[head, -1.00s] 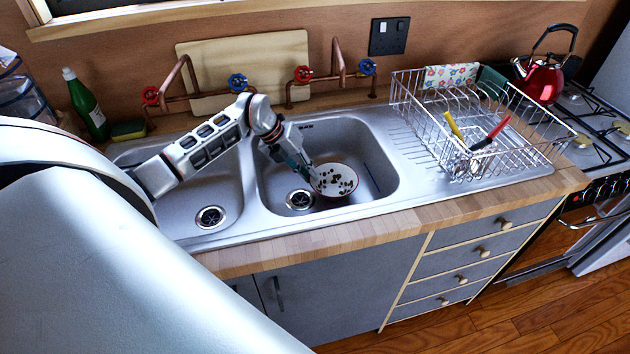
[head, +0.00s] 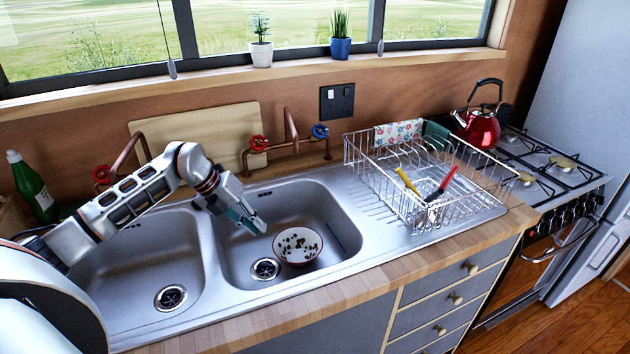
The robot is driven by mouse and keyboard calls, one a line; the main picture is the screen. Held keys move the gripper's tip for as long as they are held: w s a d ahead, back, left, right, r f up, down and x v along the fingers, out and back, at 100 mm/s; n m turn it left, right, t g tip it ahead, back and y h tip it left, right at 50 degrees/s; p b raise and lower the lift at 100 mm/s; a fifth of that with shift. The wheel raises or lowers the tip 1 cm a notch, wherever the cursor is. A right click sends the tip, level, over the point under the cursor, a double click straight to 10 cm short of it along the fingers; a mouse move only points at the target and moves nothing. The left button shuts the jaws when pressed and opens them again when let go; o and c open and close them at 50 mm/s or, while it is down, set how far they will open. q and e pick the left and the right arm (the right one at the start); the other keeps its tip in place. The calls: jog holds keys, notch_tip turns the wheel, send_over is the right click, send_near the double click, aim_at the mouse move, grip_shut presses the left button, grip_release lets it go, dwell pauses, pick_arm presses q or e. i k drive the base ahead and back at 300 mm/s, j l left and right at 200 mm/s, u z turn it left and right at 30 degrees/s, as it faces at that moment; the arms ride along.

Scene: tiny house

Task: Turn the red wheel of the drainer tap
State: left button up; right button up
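The tap nearer the dish drainer has a red wheel (head: 259,143) on its left and a blue wheel (head: 320,131) on its right, on copper pipes against the wall. The other tap's red wheel (head: 101,174) shows further left; its right part is hidden behind my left arm. My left gripper (head: 250,222) points down into the right basin, in front of and below the drainer-side red wheel, not touching it. It looks empty, but I cannot tell how far its fingers are apart. My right gripper is out of view.
A patterned bowl (head: 297,246) sits in the right basin, just right of my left gripper. A cutting board (head: 215,130) leans behind the taps. The wire drainer (head: 440,212) stands right of the basins, with a red kettle (head: 478,128) beyond. A green bottle (head: 33,190) stands at left.

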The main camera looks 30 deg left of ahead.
aim_at(258, 143)
jog(key=k+l, duration=0.5)
jog(key=l, duration=0.2)
jog(key=k+l, duration=0.1)
jog(key=l, duration=0.2)
jog(key=i+j, duration=0.1)
jog(key=j, duration=0.15)
jog(key=i+j, duration=0.1)
jog(key=j, duration=0.2)
